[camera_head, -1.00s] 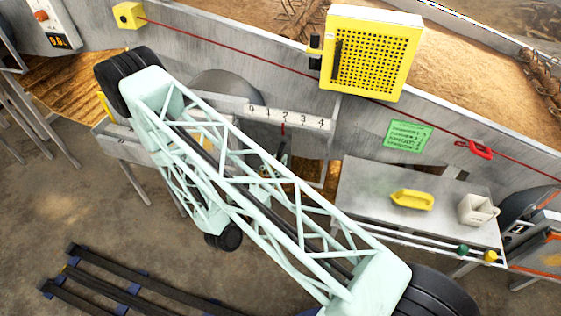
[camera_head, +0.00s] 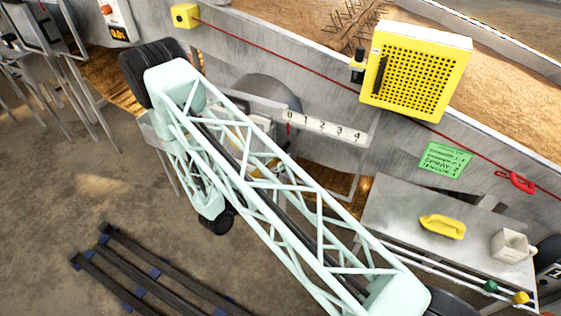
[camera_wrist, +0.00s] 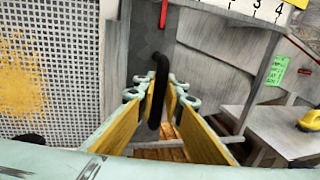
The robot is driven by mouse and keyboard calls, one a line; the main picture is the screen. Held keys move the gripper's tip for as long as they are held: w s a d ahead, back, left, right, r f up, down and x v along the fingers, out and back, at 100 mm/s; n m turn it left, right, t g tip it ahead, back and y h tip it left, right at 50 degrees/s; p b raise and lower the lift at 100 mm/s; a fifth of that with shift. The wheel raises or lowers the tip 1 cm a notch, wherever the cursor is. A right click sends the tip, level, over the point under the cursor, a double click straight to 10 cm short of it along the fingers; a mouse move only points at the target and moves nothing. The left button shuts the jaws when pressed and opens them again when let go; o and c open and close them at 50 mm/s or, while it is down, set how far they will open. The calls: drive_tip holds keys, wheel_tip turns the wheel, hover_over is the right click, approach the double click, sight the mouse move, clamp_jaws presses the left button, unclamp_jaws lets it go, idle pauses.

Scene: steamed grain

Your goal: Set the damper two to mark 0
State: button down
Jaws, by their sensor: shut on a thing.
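The white damper scale (camera_head: 325,128) with marks 0 to 4 is on the grey wall in the head view. Its red pointer (camera_head: 289,129) stands below mark 0. In the wrist view the pointer (camera_wrist: 163,14) hangs at the top, left of the scale's visible part (camera_wrist: 262,8). A black curved handle (camera_wrist: 161,65) stands between the yellow-padded fingers of my gripper (camera_wrist: 158,92), which is shut on it.
A yellow perforated box (camera_head: 416,75) is mounted right of the scale. A metal side table (camera_head: 400,205) holds a yellow-handled tool (camera_head: 442,227) and a pale cup (camera_head: 511,246). A perforated panel (camera_wrist: 50,70) is left of the gripper. Dark rails (camera_head: 130,270) lie on the floor.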

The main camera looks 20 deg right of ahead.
drive_tip(key=shift+w+a, duration=0.2)
drive_tip(key=c, duration=2.7)
unclamp_jaws()
drive_tip(key=shift+a, duration=0.1)
drive_tip(key=shift+c, duration=0.2)
drive_tip(key=shift+s, duration=0.15)
drive_tip(key=v, duration=1.1)
drive_tip(key=shift+a, duration=0.35)
drive_tip(key=shift+s, duration=0.2)
drive_tip(key=shift+r, duration=0.1)
